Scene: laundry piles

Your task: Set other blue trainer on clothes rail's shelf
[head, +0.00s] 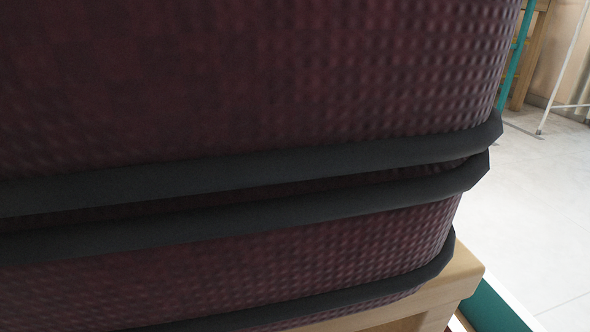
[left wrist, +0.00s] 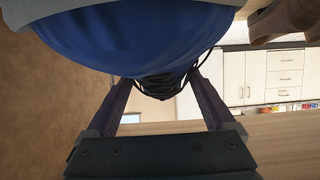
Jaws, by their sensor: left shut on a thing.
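The blue trainer (left wrist: 130,38) fills the top of the left wrist view, with its black laces (left wrist: 160,84) towards me. My left gripper (left wrist: 160,80) is shut on it, one dark finger on each side of the laced part. The trainer's far side is out of frame. A pale wooden surface (left wrist: 285,140) lies behind the gripper; I cannot tell whether it is the clothes rail's shelf. The head view shows neither gripper nor the trainer. My right gripper is in no view.
A dark red textured case (head: 250,75) with black edging blocks most of the head view. It rests on a wooden piece (head: 462,275), with a teal item (head: 490,305) beside it. Pale floor (head: 540,200) is clear at right. White cabinets (left wrist: 255,75) and brown shoe-like items (left wrist: 285,20) show in the wrist view.

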